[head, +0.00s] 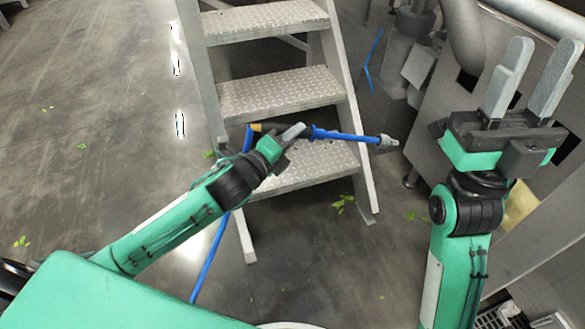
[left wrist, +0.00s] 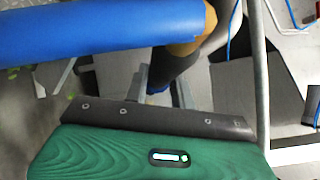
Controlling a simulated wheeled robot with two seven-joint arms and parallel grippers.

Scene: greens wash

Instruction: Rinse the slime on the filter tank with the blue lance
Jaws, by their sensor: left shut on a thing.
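The blue lance (head: 345,136) lies roughly level in front of the metal steps, its grey nozzle (head: 387,142) pointing right. My left gripper (head: 291,134) is shut on its dark handle part, near the brass-coloured fitting. A blue hose (head: 209,262) hangs from the lance's left end to the floor. In the left wrist view a wide blue tube (left wrist: 100,32) crosses the top, close to the camera. My right gripper (head: 540,75) is raised at the upper right, open and empty, fingers upward. I cannot make out the filter tank or slime for sure.
Metal steps (head: 275,92) with chequered treads stand behind the lance. Grey machinery (head: 455,100) with pipes fills the right side, close to my right arm. The concrete floor (head: 90,120) at left is open, with scattered green leaves (head: 343,204) lying about.

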